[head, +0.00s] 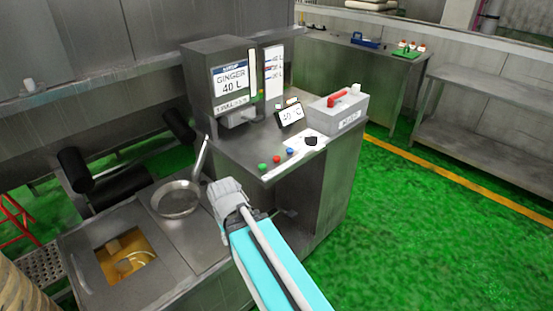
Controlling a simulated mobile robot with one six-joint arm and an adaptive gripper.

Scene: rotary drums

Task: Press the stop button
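A row of small buttons sits on the front edge of the steel cabinet's top (245,150): a green button (262,166), a red button (276,160) and a blue button (290,151). A black round piece lies on a white plate (311,141) to their right. No stop label is readable on the buttons. My arm reaches up from the bottom, its grey joint in front of the cabinet and lower left of the buttons. A small dark part, seemingly my gripper (284,212), shows against the cabinet front, below the buttons and apart from them. Its fingers are too small to make out.
A grey box with a red handle (344,98) and a tilted display (289,115) stand behind the buttons. The ginger dispenser (230,85) rises at the back. A pan (176,199) rests on the left counter. The green floor at right is open.

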